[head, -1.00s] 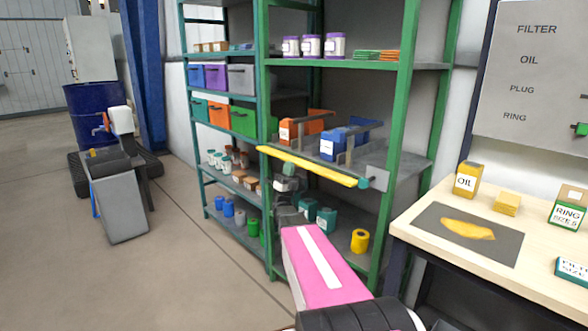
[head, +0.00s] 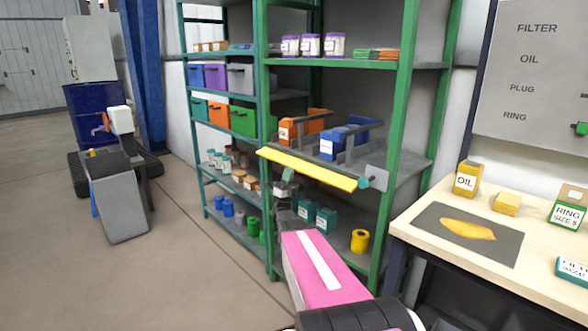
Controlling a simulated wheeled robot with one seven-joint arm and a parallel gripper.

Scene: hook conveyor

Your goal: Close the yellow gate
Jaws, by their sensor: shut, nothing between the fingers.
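The yellow gate (head: 310,169) is a long flat bar along the front edge of the middle shelf of the green rack. Its right end meets a teal knob on a grey plate (head: 371,181). It lies low and tilted outward, below the orange bin (head: 296,132) and blue bin (head: 340,142) on that shelf. My gripper (head: 287,176) is just under the middle of the bar, at the end of my pink arm, small and partly hidden by the bar. Its fingers look shut and empty. I cannot tell whether it touches the gate.
The green rack (head: 405,120) has upright posts near my arm. Teal canisters (head: 325,220) and a yellow roll (head: 360,240) stand on the shelf below. A workbench (head: 425,232) with boxes stands at the right. The floor at left is open, with a grey machine farther off.

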